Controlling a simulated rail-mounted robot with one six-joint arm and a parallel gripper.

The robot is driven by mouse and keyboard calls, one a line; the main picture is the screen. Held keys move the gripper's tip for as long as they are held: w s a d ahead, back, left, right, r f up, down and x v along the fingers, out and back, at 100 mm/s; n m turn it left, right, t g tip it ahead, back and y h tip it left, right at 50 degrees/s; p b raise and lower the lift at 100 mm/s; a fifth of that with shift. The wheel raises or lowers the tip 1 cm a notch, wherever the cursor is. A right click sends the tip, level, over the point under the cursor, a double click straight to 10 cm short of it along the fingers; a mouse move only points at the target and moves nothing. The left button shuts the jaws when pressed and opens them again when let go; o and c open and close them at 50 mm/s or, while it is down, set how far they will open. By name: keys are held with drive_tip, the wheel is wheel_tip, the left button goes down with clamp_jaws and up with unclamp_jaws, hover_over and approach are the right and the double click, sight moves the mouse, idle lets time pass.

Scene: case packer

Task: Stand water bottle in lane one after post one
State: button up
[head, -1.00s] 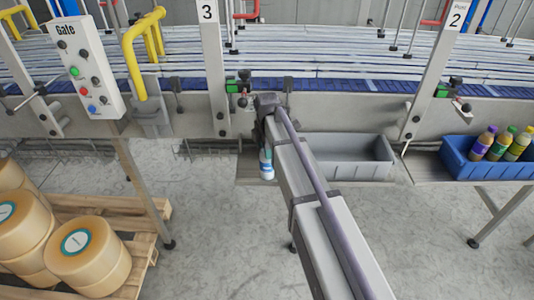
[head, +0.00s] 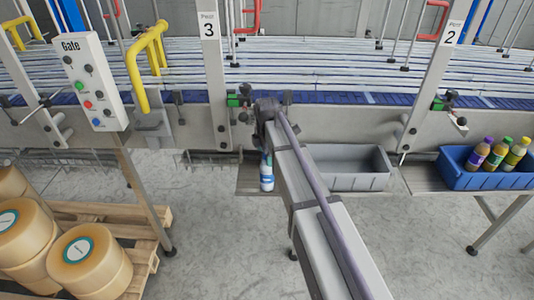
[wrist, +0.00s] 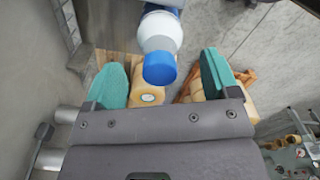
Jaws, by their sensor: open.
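A water bottle with a white and blue body (head: 267,172) shows below the end of my arm in the head view, at the shelf left of a grey bin. In the wrist view the bottle (wrist: 160,32) has its blue cap toward me, near the gap between the fingers. My gripper (wrist: 160,78) is open, with a teal pad on each side and no visible contact with the bottle. Posts marked 3 (head: 210,60) and 2 (head: 440,65) stand at the conveyor (head: 330,98); no post marked 1 is in view.
The grey bin (head: 348,182) looks empty. A blue crate (head: 490,182) holds several coloured bottles. A Gate control panel (head: 88,85) and yellow rails (head: 145,60) stand left. A pallet (head: 150,218) of large round drums is at lower left. Metal rails line the conveyor.

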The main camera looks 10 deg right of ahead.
wheel_tip(320, 180, up, 9)
drive_tip(key=p, duration=0.7)
drive_tip(key=shift+r, duration=0.15)
drive_tip(key=s+m, duration=2)
drive_tip(key=s, duration=0.4)
drive_tip(key=shift+d, duration=0.4)
drive_tip(key=shift+w, duration=0.2)
drive_tip(key=shift+c, duration=0.6)
drive_tip(key=shift+f, duration=0.2)
